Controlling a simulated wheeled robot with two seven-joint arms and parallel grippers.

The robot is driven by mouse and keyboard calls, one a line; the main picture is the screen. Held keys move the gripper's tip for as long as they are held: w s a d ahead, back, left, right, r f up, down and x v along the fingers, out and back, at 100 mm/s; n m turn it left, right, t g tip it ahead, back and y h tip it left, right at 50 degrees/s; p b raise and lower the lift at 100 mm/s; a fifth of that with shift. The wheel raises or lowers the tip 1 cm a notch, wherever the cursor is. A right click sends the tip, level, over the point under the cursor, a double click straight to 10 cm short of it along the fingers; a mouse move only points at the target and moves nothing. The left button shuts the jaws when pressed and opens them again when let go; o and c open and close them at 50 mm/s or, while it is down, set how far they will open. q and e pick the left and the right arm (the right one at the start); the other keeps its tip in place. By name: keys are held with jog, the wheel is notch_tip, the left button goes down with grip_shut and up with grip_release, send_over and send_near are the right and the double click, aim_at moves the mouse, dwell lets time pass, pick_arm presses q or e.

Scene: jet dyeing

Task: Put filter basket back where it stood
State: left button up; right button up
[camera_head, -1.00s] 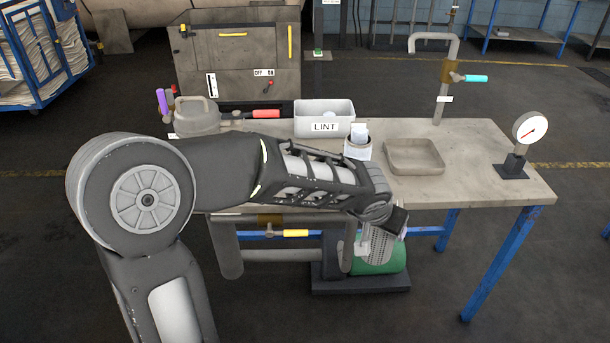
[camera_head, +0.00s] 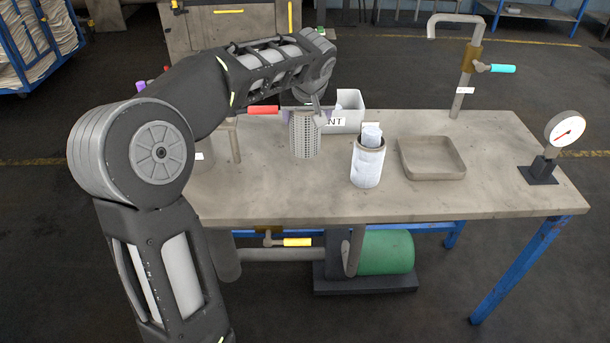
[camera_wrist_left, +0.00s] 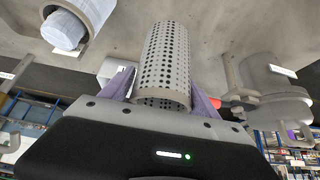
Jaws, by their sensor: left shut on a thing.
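The filter basket (camera_head: 305,137) is a grey perforated cylinder, roughly upright over the left half of the workbench top (camera_head: 270,190). My left gripper (camera_head: 309,112) is shut on its upper end. In the wrist view, the basket (camera_wrist_left: 166,55) sits between the purple fingers of the left gripper (camera_wrist_left: 163,97). I cannot tell whether its bottom touches the bench. To its right in the head view, a pale canister (camera_head: 367,168) with a white roll in it stands apart. My right gripper is not in view.
The LINT bin (camera_head: 350,117) stands just behind the basket, partly hidden. A shallow tray (camera_head: 432,172), a bent pipe with a cyan-handled valve (camera_head: 467,63) and a dial gauge (camera_head: 564,131) are to the right. My left arm hides the bench's back left. The bench's front is clear.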

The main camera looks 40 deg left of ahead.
aim_at(307, 151)
pick_arm(q)
jog(key=shift+f, duration=3.1)
jog(key=shift+f, duration=1.9)
jog(key=shift+f+b, duration=0.15)
jog(key=shift+b, duration=0.15)
jog(key=o, duration=1.7)
jog(key=shift+o, duration=0.2)
